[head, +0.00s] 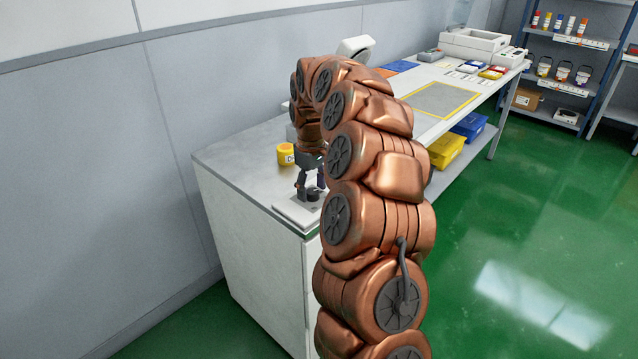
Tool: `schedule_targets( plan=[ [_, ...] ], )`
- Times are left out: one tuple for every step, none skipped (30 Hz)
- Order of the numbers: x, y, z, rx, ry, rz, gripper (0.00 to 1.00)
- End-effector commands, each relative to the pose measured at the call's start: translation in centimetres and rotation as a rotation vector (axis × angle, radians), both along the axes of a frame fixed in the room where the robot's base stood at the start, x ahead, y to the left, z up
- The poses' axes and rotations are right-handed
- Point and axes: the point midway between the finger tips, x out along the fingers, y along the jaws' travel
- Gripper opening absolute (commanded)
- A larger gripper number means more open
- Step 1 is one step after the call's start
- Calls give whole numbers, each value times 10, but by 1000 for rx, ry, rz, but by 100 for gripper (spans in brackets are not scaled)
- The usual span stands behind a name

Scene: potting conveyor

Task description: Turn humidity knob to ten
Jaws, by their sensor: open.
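My gripper (311,186) points down over the near end of the white cabinet top in the head view. Its two dark fingers are apart. Just below them is a small dark round knob (311,194) on a flat pale plate (291,211). The fingertips are close to the knob, one on either side as seen from here; I cannot tell whether they touch it. The knob's scale and pointer are too small to read. My copper-coloured arm hides the right part of the plate and what lies behind it.
A yellow tub (285,154) stands on the cabinet top (238,160) behind the gripper. A long bench with a yellow-framed mat (440,99) and a white machine (472,44) runs to the back right. Shelving (575,60) stands beyond. The green floor (530,220) at right is clear.

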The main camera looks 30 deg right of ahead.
Motion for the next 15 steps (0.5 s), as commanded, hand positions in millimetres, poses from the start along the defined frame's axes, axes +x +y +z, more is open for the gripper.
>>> schedule_targets(
  plan=[
    [0,0,2,0,-1,0,63],
    [1,0,3,-1,-1,0,63],
    [1,0,6,-1,-3,-1,63],
    [2,0,9,-1,-4,0,63],
    [2,0,12,-2,-6,0,63],
    [3,1,18,-2,-6,1,63],
    [3,1,22,-1,-4,2,63],
    [2,2,27,-1,-2,3,63],
    [3,2,32,-1,-2,3,63],
    [3,1,37,-2,-4,3,63],
    [4,1,43,-3,-5,2,63],
    [4,1,50,-3,-5,1,63],
    [3,1,54,-1,-3,0,63],
    [3,1,58,-1,-3,0,63],
    [4,0,64,-1,-3,-1,63]
  ],
)
